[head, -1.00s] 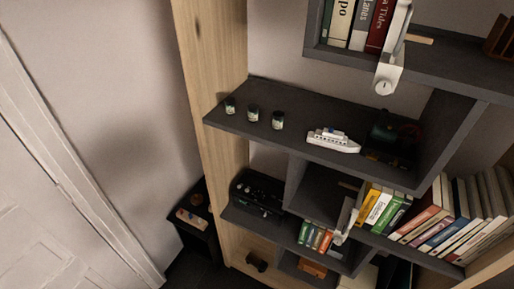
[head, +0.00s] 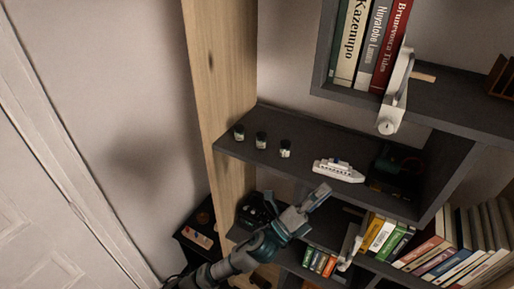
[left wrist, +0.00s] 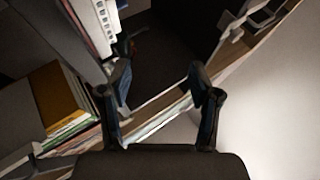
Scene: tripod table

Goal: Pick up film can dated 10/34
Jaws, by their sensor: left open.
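Three small dark film cans with pale labels stand upright in a row on the dark middle shelf (head: 300,165) in the head view: a left can (head: 239,132), a middle can (head: 261,140) and a right can (head: 285,148). Their dates are too small to read. My left gripper (head: 318,196) is in front of and below that shelf's front edge, below and to the right of the cans, touching none of them. In the left wrist view its two fingers (left wrist: 158,88) are spread with nothing between them; no can is clear there. My right gripper is not in view.
A white toy ship (head: 338,171) stands on the same shelf, right of the cans. White bookends (head: 393,100) and upright books (head: 385,50) are on the shelf above. More books (head: 380,232) stand below. A wooden side panel (head: 212,90) bounds the shelf at left.

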